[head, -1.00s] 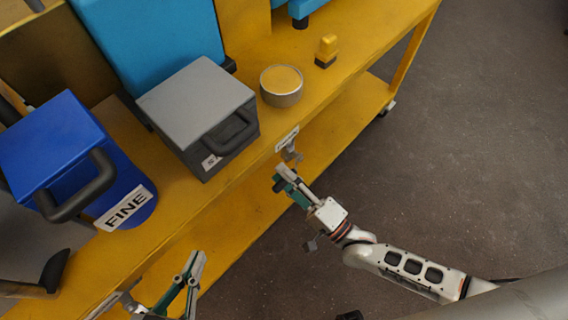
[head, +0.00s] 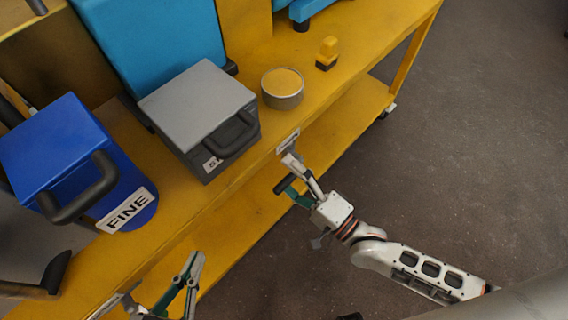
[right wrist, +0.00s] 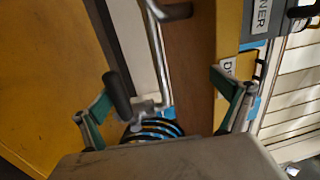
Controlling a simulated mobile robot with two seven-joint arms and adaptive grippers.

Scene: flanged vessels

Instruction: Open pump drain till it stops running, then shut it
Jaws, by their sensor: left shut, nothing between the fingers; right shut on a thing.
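The drain's black handle (right wrist: 118,95) shows in the right wrist view beside a bright metal pipe (right wrist: 158,50) and a small metal fitting. In the head view this gripper (head: 300,178) is at the cart's front edge, below a small white label. My left gripper (head: 190,264) is shut and empty at the lower left. I cannot make out any running liquid.
A lower shelf runs underneath. The floor at right is clear.

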